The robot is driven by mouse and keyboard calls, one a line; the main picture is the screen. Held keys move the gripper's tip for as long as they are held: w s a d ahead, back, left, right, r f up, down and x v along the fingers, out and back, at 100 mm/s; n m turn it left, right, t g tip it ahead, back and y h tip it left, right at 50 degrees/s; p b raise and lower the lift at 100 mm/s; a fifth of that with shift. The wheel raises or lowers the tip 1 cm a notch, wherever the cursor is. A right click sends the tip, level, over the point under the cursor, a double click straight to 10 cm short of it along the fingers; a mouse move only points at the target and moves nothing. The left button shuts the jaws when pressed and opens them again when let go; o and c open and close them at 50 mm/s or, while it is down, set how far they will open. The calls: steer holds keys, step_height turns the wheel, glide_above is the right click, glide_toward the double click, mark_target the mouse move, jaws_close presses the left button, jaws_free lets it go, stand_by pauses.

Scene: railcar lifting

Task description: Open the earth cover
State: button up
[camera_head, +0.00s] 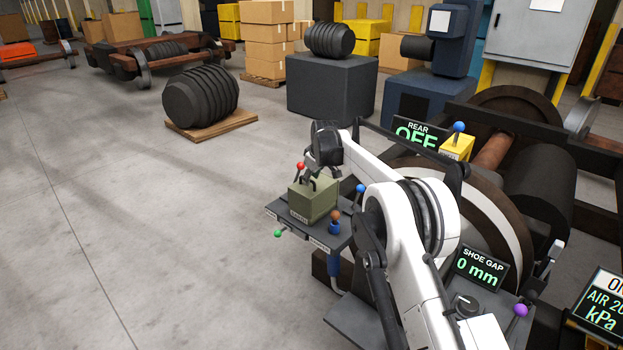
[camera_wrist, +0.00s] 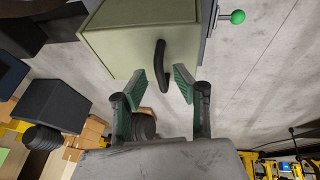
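The earth cover, an olive-green box (camera_head: 312,202) with a label on its front, sits on a dark grey panel (camera_head: 274,208) below my arm. In the wrist view the box (camera_wrist: 140,48) fills the upper middle, with a curved black handle (camera_wrist: 162,58) on its face. My gripper (camera_wrist: 161,84) is open, with one green-padded finger on each side of the handle's lower end. Gaps show between both pads and the handle. In the head view my gripper (camera_head: 317,180) is just above the box; the handle is hard to make out there.
Around the box are a red knob (camera_head: 300,166), a blue knob (camera_head: 361,188), an orange-brown knob (camera_head: 335,214) and a green knob (camera_head: 278,234). The large wheel (camera_head: 480,205) and a SHOE GAP display (camera_head: 480,268) are to the right. Open floor lies to the left.

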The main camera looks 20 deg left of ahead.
steer(key=shift+f, duration=0.2)
jaws_close()
steer(key=shift+r, duration=0.1)
